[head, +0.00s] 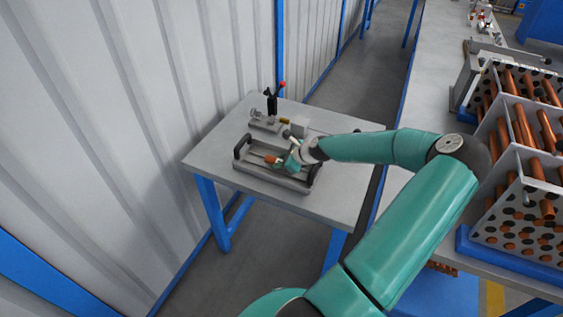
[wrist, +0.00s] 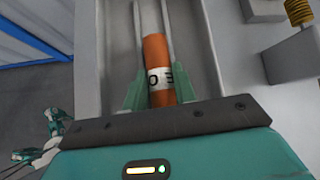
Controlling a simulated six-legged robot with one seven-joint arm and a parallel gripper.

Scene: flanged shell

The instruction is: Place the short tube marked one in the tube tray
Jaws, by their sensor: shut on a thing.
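The short tube (wrist: 156,55) is copper-orange, with a white label band whose dark letters show only in part. In the wrist view it lies lengthwise between the two green fingers of my gripper (wrist: 159,78), which is shut on it. In the head view the tube's orange end (head: 271,159) shows at my gripper (head: 281,162), over the inside of the tube tray (head: 300,184). The tray is grey and shallow, with a dark handle at each end. I cannot tell whether the tube touches the tray floor.
The tray stands on a grey table (head: 215,160) with blue legs. Behind it is a clamp fixture (head: 268,116) with a red-tipped lever. A corrugated wall (head: 120,90) rises at the left. At right, a bench holds a rack (head: 515,215) of several copper tubes.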

